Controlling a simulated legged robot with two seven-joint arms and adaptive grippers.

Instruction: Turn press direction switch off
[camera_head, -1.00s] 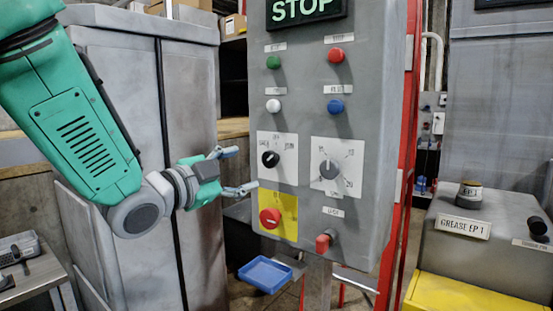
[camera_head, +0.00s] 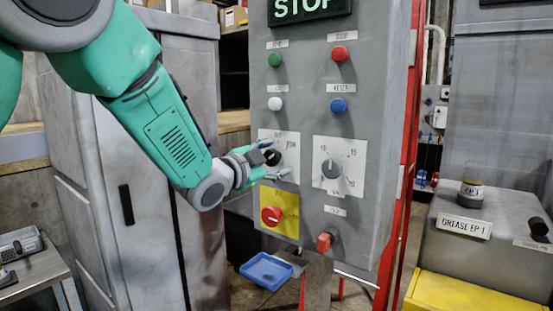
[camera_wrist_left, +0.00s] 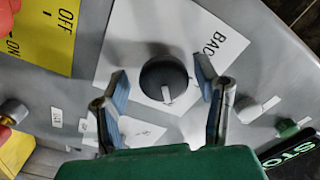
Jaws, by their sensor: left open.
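The press direction switch, a black rotary knob (camera_head: 272,157) on a white label plate, sits on the left side of the grey control panel (camera_head: 315,215). My left gripper (camera_head: 279,160) is right at the knob, partly covering it and its plate. In the left wrist view the knob (camera_wrist_left: 163,78) lies between the two open fingers of my gripper (camera_wrist_left: 160,76), with a gap on each side. Its white mark points down in that picture, away from the partly visible "BAC" lettering. My right gripper is not in view.
A red switch on a yellow plate (camera_head: 291,203) is just below the knob. A grey dial (camera_head: 331,169) is to the right, with green, white, red and blue buttons above. A red-tipped control (camera_head: 324,242) is lower right. A blue tray (camera_head: 266,270) is below the panel.

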